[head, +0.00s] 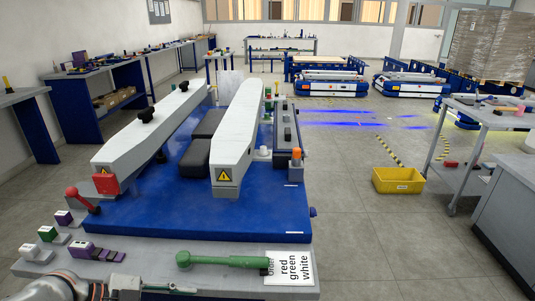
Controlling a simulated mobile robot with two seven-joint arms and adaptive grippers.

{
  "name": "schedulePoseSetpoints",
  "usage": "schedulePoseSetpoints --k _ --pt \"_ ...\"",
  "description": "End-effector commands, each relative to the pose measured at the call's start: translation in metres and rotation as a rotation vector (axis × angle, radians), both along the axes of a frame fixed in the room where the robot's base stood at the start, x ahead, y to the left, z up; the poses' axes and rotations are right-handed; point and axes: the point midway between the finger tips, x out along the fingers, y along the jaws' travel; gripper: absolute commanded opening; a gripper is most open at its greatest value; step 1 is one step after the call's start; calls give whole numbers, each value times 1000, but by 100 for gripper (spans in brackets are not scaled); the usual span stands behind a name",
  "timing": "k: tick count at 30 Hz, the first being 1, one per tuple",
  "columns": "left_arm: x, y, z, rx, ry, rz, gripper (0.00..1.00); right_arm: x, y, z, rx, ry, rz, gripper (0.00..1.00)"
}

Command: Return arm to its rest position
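My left arm comes in at the bottom left corner. I see nothing of my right arm or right gripper. A green-handled lever (222,260) lies flat along the ledge. A red-knobbed lever (82,199) tilts at the ledge's left side. A white order card (291,268) reading red, green, white lies at the green lever's right end.
A blue lift cart (240,214) with two grey-white beams fills the middle. Small purple, green and white switch blocks (47,234) sit front left. A yellow bin (398,180) and a grey trolley (480,118) stand right. The floor (365,235) between is clear.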

Motion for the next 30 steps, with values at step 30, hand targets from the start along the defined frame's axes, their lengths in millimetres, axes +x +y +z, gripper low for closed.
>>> schedulePoseSetpoints --k 30 --pt "-127 11 -167 -250 193 1091 33 -13 11 27 47 25 -4 88"
